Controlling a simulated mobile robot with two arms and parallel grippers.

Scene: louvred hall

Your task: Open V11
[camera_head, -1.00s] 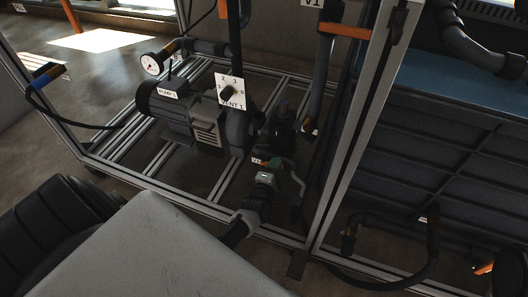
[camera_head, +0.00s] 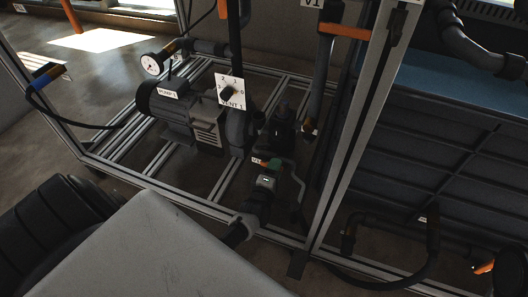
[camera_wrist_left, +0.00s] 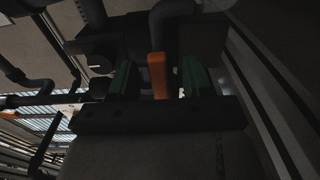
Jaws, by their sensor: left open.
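My left gripper (camera_head: 272,165) reaches in low at the pump frame, beside a small tag (camera_head: 257,161) whose print is too small to read for certain. In the left wrist view my left gripper (camera_wrist_left: 158,80) is open, with one green fingertip on each side of an orange valve handle (camera_wrist_left: 158,74). The handle stands upright in that picture, between the fingers, with visible gaps to both. Dark pipework is behind it. In the head view the handle is hidden at the gripper. I cannot confirm that this valve is V11. My right gripper is not in view.
A pump (camera_head: 185,115) with a gauge (camera_head: 151,64) stands on the metal frame. A VENT 1 dial plate (camera_head: 231,92) is above my gripper. A frame post (camera_head: 352,135) and dark vertical pipes stand close on the right. A blue-topped tank (camera_head: 465,110) is farther right.

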